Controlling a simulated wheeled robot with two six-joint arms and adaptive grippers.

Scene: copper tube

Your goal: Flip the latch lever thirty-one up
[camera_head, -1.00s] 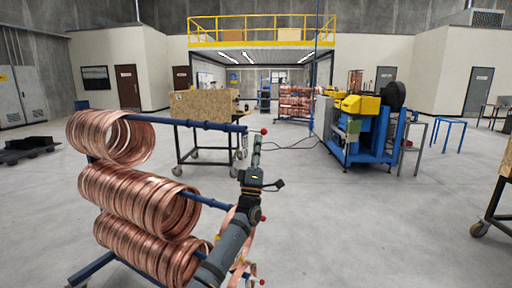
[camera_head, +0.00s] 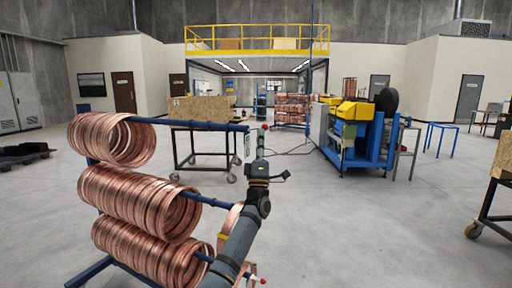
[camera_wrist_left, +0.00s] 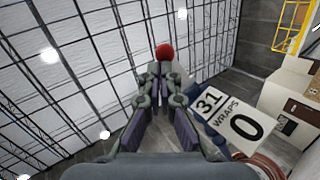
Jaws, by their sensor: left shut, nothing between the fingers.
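The latch lever tip is a red ball (camera_head: 265,127) at the free end of the top blue arm (camera_head: 195,124) of the coil rack. A white tag (camera_wrist_left: 226,114) beside it reads 31 WRAPS 0 in the left wrist view. My left gripper (camera_head: 261,136) points upward, shut and empty, just below the red ball. In the left wrist view the closed fingertips (camera_wrist_left: 163,70) lie right under the red ball (camera_wrist_left: 165,52); I cannot tell whether they touch it. The lever's stem is hidden behind the fingers. My right gripper is not in view.
Copper coils (camera_head: 140,200) hang on the rack's several arms at left; a lower arm (camera_head: 207,201) runs close to my left arm. A wheeled table (camera_head: 203,154) stands behind. A blue machine (camera_head: 368,140) stands further right. The floor at right (camera_head: 380,225) is open.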

